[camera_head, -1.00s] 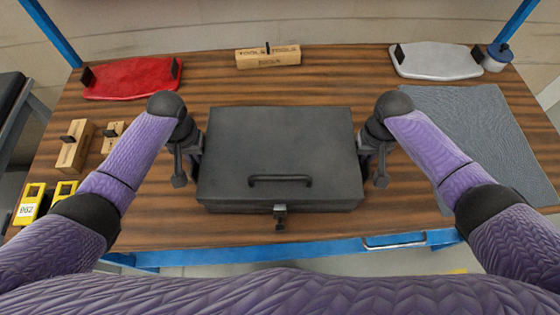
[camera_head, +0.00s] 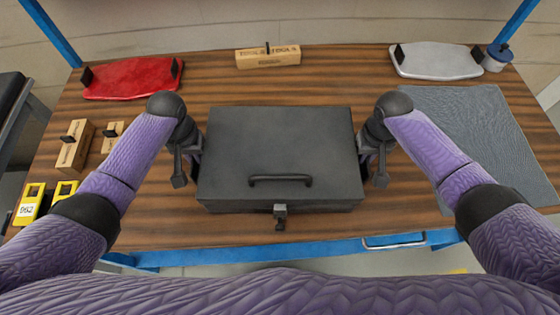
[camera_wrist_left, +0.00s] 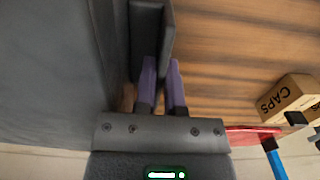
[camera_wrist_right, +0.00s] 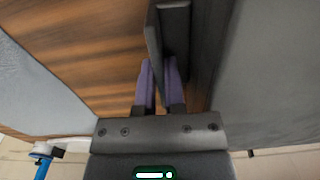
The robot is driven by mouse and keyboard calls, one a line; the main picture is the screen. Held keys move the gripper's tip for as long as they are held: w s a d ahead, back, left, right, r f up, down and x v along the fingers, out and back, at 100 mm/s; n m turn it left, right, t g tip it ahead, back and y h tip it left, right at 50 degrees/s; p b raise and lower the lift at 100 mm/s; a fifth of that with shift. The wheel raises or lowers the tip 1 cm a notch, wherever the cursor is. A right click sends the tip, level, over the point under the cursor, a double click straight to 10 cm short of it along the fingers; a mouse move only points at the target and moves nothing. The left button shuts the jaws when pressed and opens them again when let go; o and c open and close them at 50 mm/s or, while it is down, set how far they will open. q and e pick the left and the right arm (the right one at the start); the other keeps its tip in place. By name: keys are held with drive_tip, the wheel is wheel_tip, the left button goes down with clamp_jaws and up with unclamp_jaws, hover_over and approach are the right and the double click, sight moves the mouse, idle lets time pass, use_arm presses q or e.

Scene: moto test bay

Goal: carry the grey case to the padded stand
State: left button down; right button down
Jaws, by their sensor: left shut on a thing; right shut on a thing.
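The grey case (camera_head: 279,150) lies flat and closed in the middle of the workbench, with a handle and latch on its near side. My left gripper (camera_head: 188,165) is shut on the case's left side handle; in the left wrist view its purple fingers (camera_wrist_left: 161,72) close on a dark bar beside the case wall. My right gripper (camera_head: 373,165) is shut on the right side handle, and its fingers (camera_wrist_right: 161,75) show in the right wrist view. I cannot tell whether the case touches the bench. A dark-topped stand (camera_head: 10,95), perhaps the padded one, is partly in view at the left edge.
The wooden bench (camera_head: 300,232) also holds a red piece (camera_head: 130,78), a white piece (camera_head: 438,60), a cardboard box (camera_head: 268,57), a blue-lidded tub (camera_head: 497,58), a grey mat (camera_head: 480,130), small boxes (camera_head: 74,146) and yellow items (camera_head: 31,204).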

use_arm(q)
drive_tip(key=shift+r, duration=0.1)
use_arm(e)
drive_tip(key=shift+r, duration=0.1)
